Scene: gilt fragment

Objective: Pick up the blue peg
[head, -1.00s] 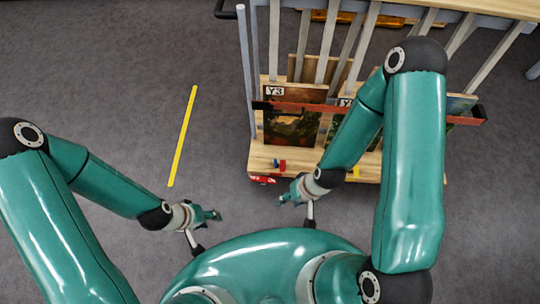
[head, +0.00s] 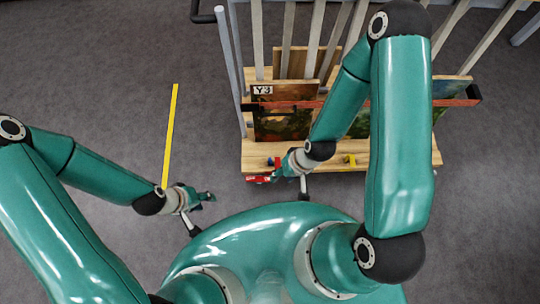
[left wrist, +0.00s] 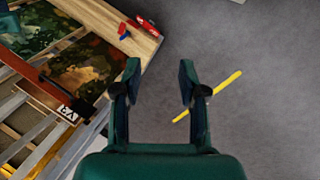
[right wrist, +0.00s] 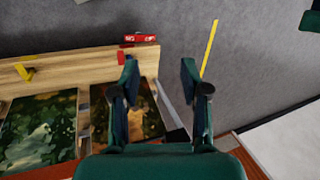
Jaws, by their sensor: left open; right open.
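The blue peg (head: 270,161) stands on the wooden ledge at the foot of the painting rack, just left of a red peg (head: 277,161). Both also show in the left wrist view, where the blue peg (left wrist: 124,38) is small near the top. My right gripper (head: 273,174) is open and empty, close to the blue peg at the ledge's front edge. My left gripper (head: 208,197) is open and empty, over bare floor to the left.
The rack's ledge (head: 400,162) also carries a yellow peg (head: 350,160). A red tag (head: 257,179) is on its front edge. Paintings (head: 285,122) stand behind the pegs, crossed by a red bar (head: 440,103). A yellow strip (head: 171,130) lies on the clear grey floor at left.

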